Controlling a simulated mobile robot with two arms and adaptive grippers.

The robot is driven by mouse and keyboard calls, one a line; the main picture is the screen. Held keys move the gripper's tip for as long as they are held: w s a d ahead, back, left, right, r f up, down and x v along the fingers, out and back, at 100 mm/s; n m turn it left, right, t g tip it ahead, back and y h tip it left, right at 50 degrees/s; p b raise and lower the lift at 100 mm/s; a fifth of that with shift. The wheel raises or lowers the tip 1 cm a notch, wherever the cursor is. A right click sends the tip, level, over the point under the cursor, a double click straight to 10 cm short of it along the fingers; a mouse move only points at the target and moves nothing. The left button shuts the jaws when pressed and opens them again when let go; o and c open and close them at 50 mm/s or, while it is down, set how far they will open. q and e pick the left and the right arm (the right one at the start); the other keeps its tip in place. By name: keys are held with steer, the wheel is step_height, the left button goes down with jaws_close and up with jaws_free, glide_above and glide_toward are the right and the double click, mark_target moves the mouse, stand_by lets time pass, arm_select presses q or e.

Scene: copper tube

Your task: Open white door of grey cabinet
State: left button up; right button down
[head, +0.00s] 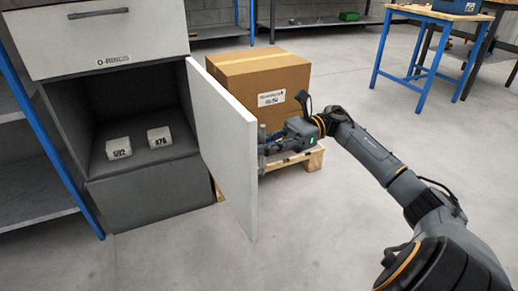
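The grey cabinet (150,205) stands at the left with its lower compartment exposed. Its white door (226,145) stands swung well out from the front, roughly edge-on to me, hinged on the compartment's right side. My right gripper (266,146) is at the door's outer face, near the free edge at about mid-height. Its fingertips are small and partly merged with the door edge, so I cannot tell whether they are shut on a handle. My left gripper is not in view.
Two small labelled boxes (119,148) (159,137) sit inside the compartment. A white O-RINGS drawer (95,35) is shut above it. A cardboard box (262,75) on a wooden pallet (308,158) stands behind the door and gripper. The floor in front is clear.

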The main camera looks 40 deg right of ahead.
steer(key=c, duration=1.7)
jaws_free()
steer(key=s+d, duration=0.2)
steer(key=d, duration=1)
steer(key=shift+a, duration=0.1)
